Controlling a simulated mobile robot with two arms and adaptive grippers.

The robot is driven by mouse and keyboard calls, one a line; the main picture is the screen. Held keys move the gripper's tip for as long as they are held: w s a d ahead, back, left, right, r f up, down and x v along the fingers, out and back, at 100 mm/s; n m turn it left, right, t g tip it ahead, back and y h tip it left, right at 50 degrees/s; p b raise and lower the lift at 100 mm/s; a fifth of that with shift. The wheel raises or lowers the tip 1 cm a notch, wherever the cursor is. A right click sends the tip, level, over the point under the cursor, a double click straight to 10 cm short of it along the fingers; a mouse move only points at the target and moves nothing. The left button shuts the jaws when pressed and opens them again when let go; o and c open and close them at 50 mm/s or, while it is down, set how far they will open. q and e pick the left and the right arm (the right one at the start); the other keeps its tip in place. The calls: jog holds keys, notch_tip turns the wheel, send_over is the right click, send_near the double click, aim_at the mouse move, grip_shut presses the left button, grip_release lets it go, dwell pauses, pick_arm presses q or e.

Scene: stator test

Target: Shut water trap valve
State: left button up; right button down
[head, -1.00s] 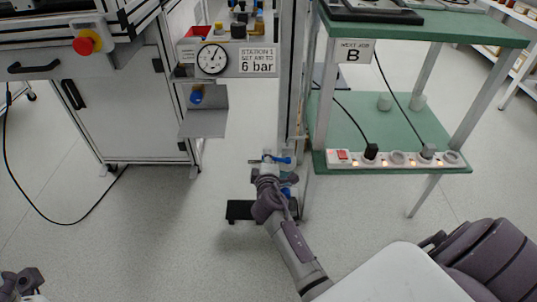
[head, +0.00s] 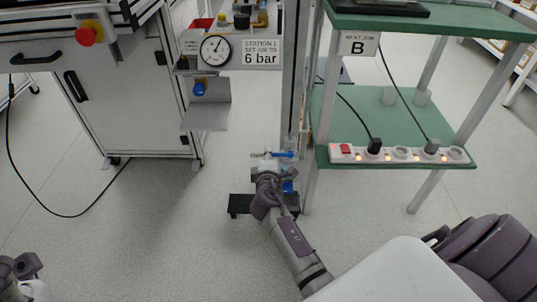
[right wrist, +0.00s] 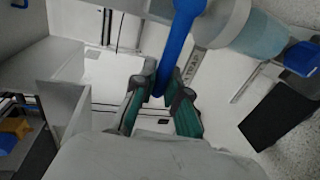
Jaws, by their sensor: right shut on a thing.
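The water trap valve has a blue lever (head: 283,154) low on the upright post, in the middle of the head view. In the right wrist view the blue lever (right wrist: 180,38) runs down from the top edge to between my fingertips. My right gripper (right wrist: 163,88) is shut on the lever's end. In the head view my right gripper (head: 266,166) is at the lever, partly hidden by its own wrist. A clear bowl (right wrist: 255,32) with a blue end sits beside the lever. My left gripper (head: 24,267) is at the bottom left, away from the valve; its fingers are unclear.
A pressure gauge (head: 215,50) and a blue knob (head: 200,88) are up and left of the valve. A green shelf cart (head: 400,110) with a power strip (head: 400,153) stands close on the right. A black foot plate (head: 240,204) lies below. Open floor is at left.

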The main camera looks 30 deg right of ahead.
jog(key=c, duration=1.2)
grip_release()
jog(key=v, duration=0.7)
jog(key=shift+s+a, duration=0.1)
jog(key=shift+s, duration=0.05)
